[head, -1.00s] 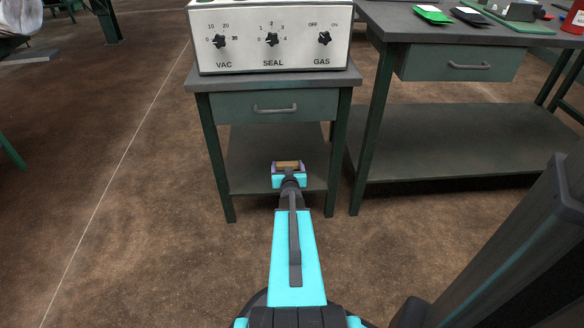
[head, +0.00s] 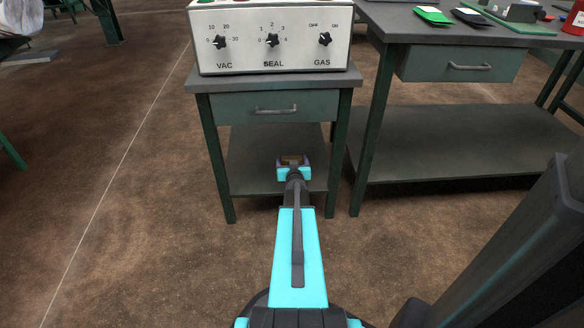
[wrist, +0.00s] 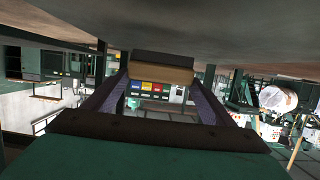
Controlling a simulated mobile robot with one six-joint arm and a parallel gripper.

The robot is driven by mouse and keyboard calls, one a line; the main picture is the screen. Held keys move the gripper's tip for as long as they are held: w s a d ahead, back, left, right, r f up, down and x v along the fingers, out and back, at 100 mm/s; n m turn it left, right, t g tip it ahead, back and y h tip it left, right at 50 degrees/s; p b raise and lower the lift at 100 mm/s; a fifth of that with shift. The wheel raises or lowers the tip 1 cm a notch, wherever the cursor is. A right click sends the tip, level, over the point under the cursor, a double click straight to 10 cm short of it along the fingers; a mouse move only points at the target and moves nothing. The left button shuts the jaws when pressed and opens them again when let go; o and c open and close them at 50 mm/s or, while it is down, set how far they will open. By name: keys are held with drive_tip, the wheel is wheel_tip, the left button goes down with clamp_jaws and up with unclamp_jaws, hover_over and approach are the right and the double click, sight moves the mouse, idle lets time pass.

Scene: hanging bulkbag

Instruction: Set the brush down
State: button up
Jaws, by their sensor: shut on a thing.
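The brush (head: 292,159) shows as a small brown block at the tip of my gripper (head: 293,163) in the head view. In the wrist view the brush (wrist: 161,69) is a tan block with a dark upper part, held between the two fingers of my gripper (wrist: 158,75). The gripper is shut on it. In the head view they overlap the lower shelf (head: 250,165) of the small table, below its drawer. I cannot tell whether the brush touches the shelf. Most of the brush is hidden by the gripper.
A control box with dials (head: 270,40) stands on the small table's top (head: 215,82). The table's legs (head: 219,160) flank the lower shelf. A larger workbench (head: 400,25) with a wide, empty lower shelf (head: 460,140) stands to the right.

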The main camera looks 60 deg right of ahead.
drive_tip(key=shift+f+b, duration=0.95)
drive_tip(key=shift+f, duration=0.8)
drive_tip(key=shift+f, duration=0.15)
drive_tip(key=o, duration=1.2)
drive_tip(key=shift+r, duration=0.25)
drive_tip(key=shift+p+v, duration=1.55)
drive_tip(key=shift+v, duration=4.5)
